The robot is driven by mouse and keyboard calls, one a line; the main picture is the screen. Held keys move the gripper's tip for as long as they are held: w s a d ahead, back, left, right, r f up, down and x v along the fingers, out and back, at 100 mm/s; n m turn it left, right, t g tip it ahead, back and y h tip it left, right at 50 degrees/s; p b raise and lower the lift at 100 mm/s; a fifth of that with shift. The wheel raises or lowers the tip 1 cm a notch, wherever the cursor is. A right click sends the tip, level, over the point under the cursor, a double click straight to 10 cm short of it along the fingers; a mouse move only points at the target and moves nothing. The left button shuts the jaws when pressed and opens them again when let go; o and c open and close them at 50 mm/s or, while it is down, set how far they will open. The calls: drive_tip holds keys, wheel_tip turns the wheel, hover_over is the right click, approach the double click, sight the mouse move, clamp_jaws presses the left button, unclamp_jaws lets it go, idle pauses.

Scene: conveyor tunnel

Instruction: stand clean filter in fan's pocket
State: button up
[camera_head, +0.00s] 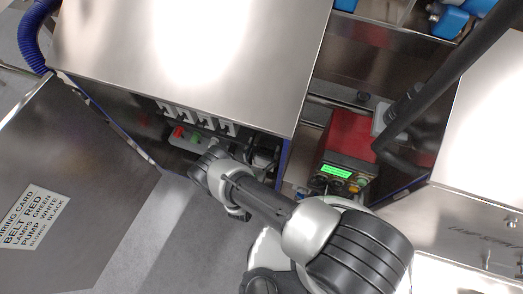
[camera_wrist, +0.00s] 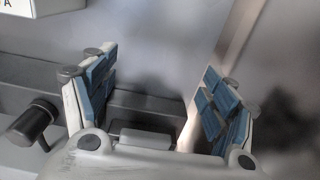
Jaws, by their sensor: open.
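My gripper shows in the wrist view (camera_wrist: 158,88) with its two blue-padded fingers spread apart and nothing between them. In the head view my arm reaches into the open front of a metal cabinet (camera_head: 190,50); the fingertips there are hidden or too small to make out. I cannot make out a clean filter or a fan with a pocket in either view.
The cabinet's open door (camera_head: 70,170) carries a wiring card (camera_head: 34,217). Inside are a row of pale brackets and red (camera_head: 178,132) and green (camera_head: 196,138) parts. A red box with a lit green display (camera_head: 336,172) stands right of my arm. A dark knob (camera_wrist: 33,122) shows beside my gripper.

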drive_tip(key=v, duration=1.2)
idle(0.5)
